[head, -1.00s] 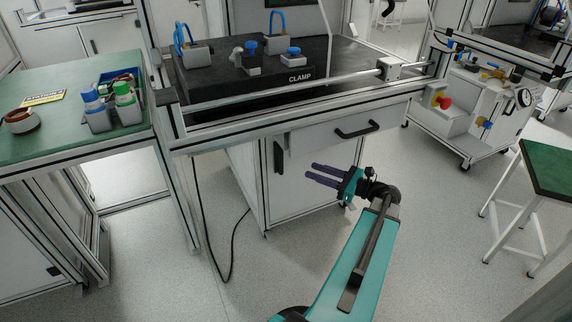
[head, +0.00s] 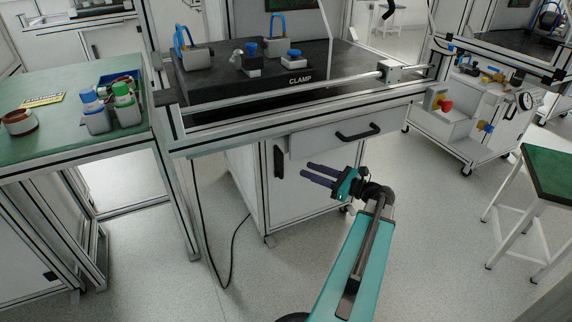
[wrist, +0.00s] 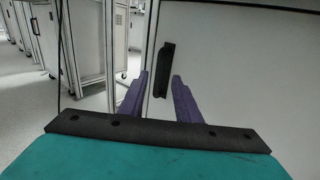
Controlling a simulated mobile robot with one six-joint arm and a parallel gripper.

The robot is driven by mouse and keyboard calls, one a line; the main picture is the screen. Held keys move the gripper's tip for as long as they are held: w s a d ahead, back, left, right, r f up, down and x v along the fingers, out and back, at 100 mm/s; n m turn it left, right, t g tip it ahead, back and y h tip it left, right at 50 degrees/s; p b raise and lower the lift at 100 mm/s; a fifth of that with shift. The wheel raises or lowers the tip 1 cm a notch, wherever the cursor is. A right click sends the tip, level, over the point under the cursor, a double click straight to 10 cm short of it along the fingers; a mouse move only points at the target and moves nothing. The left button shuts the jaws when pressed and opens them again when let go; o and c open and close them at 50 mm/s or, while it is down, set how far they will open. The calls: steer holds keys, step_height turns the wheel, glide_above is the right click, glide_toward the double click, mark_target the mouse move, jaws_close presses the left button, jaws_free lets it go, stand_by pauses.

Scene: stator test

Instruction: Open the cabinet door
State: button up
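The white cabinet door (head: 295,195) is under the workbench and looks shut. Its black vertical handle (head: 278,161) is near the door's upper left edge. In the wrist view the handle (wrist: 164,70) stands upright just beyond the fingertips, between them in the picture. My gripper (head: 304,172) has two purple fingers, spread apart and empty, pointing left toward the handle. It also shows in the wrist view (wrist: 161,84). The fingers appear apart from the handle; the exact gap is hard to tell.
A drawer (head: 340,135) with a black horizontal handle (head: 358,132) is above the door. The workbench holds a black clamp plate (head: 250,75). A green table (head: 50,85) stands left, and a black cable (head: 230,265) hangs to the floor. Open floor lies in front.

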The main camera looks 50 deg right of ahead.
mark_target(286, 161)
steer(key=shift+b+x, duration=1.55)
steer(key=shift+x, duration=3.65)
jaws_close()
